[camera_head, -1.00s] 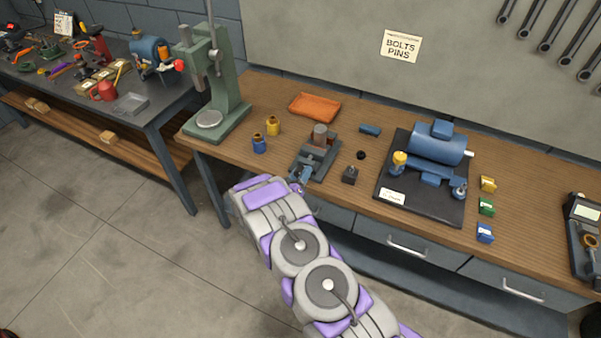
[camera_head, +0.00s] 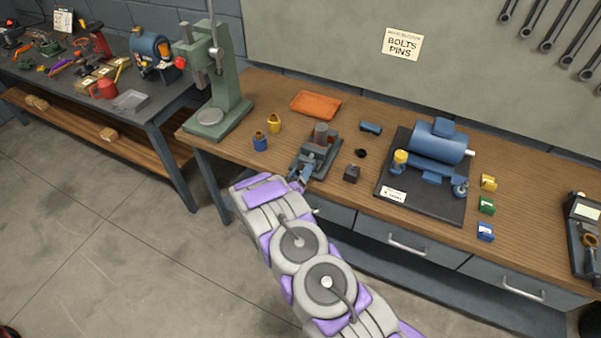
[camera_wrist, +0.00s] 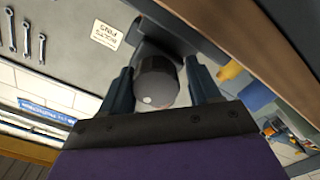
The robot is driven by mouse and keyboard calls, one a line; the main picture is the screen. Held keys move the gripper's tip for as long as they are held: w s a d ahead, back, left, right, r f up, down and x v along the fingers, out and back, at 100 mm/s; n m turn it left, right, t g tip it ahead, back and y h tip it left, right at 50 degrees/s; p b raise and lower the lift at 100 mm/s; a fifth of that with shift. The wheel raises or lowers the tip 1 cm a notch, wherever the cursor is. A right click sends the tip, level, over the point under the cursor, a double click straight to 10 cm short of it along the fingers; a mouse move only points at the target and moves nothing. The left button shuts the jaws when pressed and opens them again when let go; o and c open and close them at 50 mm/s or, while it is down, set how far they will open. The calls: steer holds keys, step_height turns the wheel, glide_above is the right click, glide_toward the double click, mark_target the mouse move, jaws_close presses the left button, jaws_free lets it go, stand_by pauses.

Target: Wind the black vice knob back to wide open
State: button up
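The dark grey vice (camera_head: 325,157) stands near the bench's front edge, with a grey cylindrical part (camera_head: 321,134) upright at its jaws. In the wrist view, the round black vice knob (camera_wrist: 157,82) with a pale dot on its face lies between my two fingers. My gripper (camera_head: 302,178) is at the front of the vice; it also shows in the wrist view (camera_wrist: 163,74). Its fingers stand open on either side of the knob. A narrow gap shows at the right finger; contact at the left finger is unclear. The head view hides the knob.
A small dark block (camera_head: 352,174) and a black ring (camera_head: 361,153) lie right of the vice. A blue motor (camera_head: 437,142) sits on a black mat further right. Blue (camera_head: 260,143) and yellow (camera_head: 274,124) pots and a green press (camera_head: 217,90) stand left.

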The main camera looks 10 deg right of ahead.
steer(key=shift+r, duration=0.1)
steer(key=v, duration=1.7)
steer(key=shift+s+a, duration=0.15)
steer(key=shift+a, duration=0.05)
stand_by(0.3)
